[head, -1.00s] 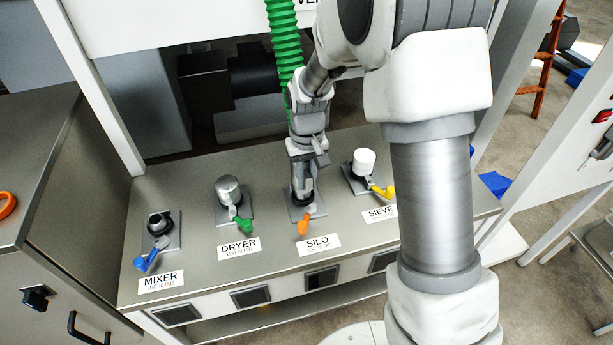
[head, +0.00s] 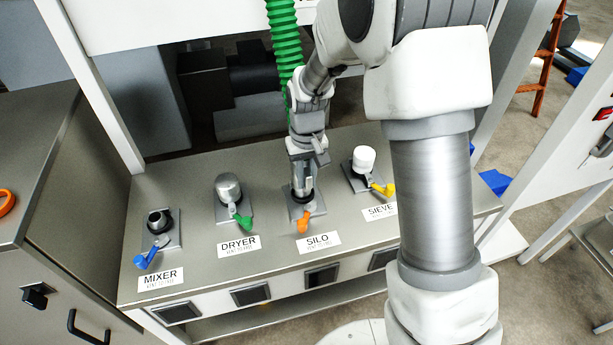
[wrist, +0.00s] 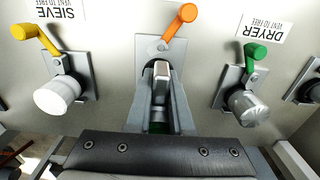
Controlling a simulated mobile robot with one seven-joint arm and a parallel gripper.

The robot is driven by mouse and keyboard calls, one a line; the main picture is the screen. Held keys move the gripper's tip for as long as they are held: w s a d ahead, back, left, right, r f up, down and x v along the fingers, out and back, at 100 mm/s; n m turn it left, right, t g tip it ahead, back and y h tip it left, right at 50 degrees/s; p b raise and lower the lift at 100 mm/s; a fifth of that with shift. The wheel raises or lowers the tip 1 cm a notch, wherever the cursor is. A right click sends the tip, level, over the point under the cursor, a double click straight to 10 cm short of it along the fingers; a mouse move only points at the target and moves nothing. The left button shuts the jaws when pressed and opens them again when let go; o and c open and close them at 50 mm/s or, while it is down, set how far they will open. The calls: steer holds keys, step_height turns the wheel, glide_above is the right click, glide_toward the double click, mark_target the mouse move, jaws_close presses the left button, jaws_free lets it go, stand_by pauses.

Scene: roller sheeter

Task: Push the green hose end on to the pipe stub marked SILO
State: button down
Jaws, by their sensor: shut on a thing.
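The green hose (head: 285,40) hangs from above and passes behind my arm in the head view. My gripper (head: 302,185) points down over the plate of the SILO stub, behind the SILO label (head: 318,243). The orange lever (head: 304,222) sits at the front of the SILO plate.
Left of SILO stand the capped DRYER stub (head: 229,187) with a green lever and the open MIXER stub (head: 159,222) with a blue lever. Right of it stands the white-capped SIEVE stub (head: 364,160) with a yellow lever. The bench front is clear.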

steer(key=shift+f, duration=0.25)
steer(key=shift+f+b, duration=0.35)
steer(key=shift+b, duration=0.1)
steer(key=shift+f+b, duration=0.3)
steer(key=shift+f, duration=0.15)
steer(key=shift+f, duration=0.35)
steer(key=shift+f+b, duration=0.15)
steer(key=shift+b, duration=0.2)
stand_by(0.5)
steer(key=c, duration=0.7)
jaws_free()
steer(key=shift+f, duration=0.1)
